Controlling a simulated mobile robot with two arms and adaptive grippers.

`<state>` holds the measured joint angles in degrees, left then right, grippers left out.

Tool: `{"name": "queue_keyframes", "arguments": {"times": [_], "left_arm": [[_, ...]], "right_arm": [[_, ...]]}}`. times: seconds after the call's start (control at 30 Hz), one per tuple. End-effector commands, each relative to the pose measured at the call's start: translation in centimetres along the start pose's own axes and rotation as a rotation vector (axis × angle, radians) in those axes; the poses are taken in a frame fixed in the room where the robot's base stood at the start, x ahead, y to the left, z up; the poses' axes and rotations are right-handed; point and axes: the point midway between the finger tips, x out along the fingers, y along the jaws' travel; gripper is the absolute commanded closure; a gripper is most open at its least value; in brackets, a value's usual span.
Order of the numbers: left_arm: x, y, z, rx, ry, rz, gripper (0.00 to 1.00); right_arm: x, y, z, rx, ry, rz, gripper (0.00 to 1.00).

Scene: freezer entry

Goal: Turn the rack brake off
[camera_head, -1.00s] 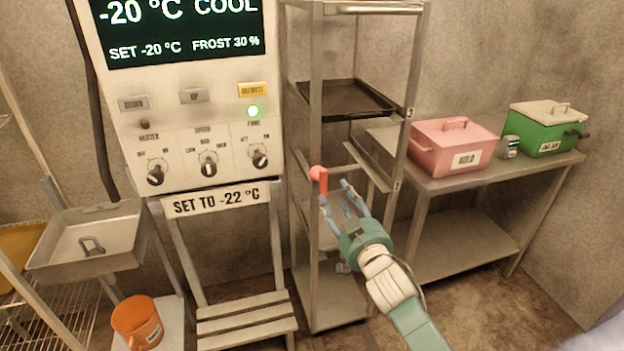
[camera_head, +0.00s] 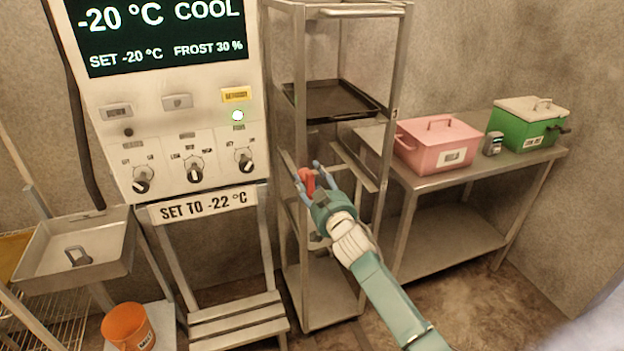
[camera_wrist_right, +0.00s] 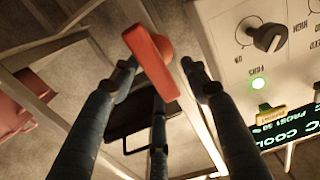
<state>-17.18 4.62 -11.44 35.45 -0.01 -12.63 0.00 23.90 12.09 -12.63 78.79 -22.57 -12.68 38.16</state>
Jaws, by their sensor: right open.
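The rack brake is a small red lever (camera_head: 307,180) on the front left post of the tall metal rack (camera_head: 299,120). In the right wrist view the red lever (camera_wrist_right: 152,60) lies slanted across the picture, between the fingers. My right gripper (camera_head: 308,174) is open, with its blue fingers around the lever from the front. In the wrist view the right gripper (camera_wrist_right: 158,75) has fingers on both sides of the lever and one behind it in the picture. I cannot tell whether any finger touches it. My left gripper is not in view.
A control panel (camera_head: 165,105) with knobs and a display stands left of the rack. A dark tray (camera_head: 335,98) sits on a rack shelf. At right, a table (camera_head: 450,178) holds a pink box (camera_head: 437,145) and a green box (camera_head: 528,125). An orange bucket (camera_head: 128,326) stands at lower left.

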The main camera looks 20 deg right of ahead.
Motion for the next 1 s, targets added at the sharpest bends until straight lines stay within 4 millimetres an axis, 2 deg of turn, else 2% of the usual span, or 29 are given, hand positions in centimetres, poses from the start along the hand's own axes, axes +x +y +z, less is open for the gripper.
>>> {"name": "queue_keyframes", "arguments": {"times": [0.07, 0.3, 0.67, 1.0], "left_arm": [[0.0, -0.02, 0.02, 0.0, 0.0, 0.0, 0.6], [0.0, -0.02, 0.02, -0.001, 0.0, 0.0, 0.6], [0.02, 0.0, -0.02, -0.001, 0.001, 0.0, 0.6], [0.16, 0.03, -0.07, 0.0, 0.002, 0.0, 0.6]], "right_arm": [[-0.02, -0.01, 0.02, 0.0, 0.0, 0.0, 0.54], [-0.04, 0.0, 0.02, 0.0, 0.0, 0.0, 1.0], [-0.04, -0.11, -0.01, -0.047, 0.0, 0.0, 1.0], [-0.04, -0.71, -0.05, -0.281, 0.0, -0.001, 1.0]]}}
